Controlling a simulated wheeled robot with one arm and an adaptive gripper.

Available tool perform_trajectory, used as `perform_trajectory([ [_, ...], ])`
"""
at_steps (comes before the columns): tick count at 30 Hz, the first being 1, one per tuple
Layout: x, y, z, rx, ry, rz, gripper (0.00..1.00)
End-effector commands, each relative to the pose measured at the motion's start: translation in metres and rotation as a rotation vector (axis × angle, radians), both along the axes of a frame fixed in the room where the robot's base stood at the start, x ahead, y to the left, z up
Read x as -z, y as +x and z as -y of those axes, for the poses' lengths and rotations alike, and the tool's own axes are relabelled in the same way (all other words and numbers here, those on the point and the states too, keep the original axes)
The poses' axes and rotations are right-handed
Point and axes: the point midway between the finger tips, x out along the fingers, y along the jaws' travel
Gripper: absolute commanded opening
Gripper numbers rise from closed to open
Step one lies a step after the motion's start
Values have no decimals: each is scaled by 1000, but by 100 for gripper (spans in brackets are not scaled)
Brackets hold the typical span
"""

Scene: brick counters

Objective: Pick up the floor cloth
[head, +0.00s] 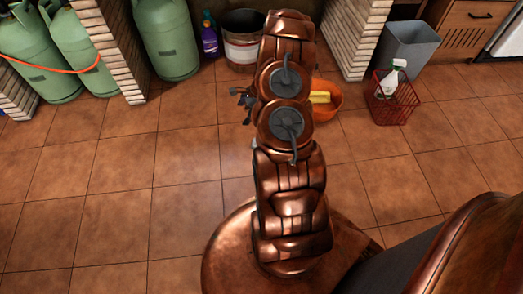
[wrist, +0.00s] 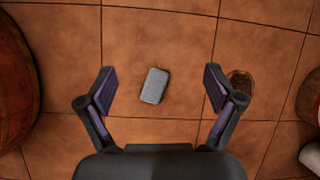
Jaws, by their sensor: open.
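In the wrist view a small grey, flat, rounded rectangle, which I take as the floor cloth (wrist: 154,86), lies on the brown tiles, slightly tilted. It shows between the two fingers of my gripper (wrist: 159,70), a little left of the middle. The fingers are spread wide and empty, and do not touch it. How high my gripper is above it is hard to tell. In the head view my gripper (head: 244,100) is partly hidden behind my copper arm, and I cannot make out the cloth there.
An orange basin (head: 329,107) with a yellow item in it stands just right of my arm. A red basket (head: 393,106) with a spray bottle, a grey bin (head: 409,52), a bucket (head: 241,52) and green gas cylinders (head: 165,38) stand farther back. The floor at left is clear.

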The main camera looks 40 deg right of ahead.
Motion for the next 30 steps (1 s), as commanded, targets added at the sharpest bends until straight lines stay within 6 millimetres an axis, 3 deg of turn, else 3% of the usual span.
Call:
perform_trajectory([
  [1, 38, -10, 13, 56, 8, -20, 92],
  [3, 71, -20, 30, 132, 13, -38, 92],
  [6, 114, -36, 53, 230, 13, -61, 92],
  [10, 155, -55, 72, 327, 15, -89, 92],
  [17, 184, -68, 86, 397, 15, -107, 92],
  [30, 216, -58, 79, 399, 14, -107, 92],
])
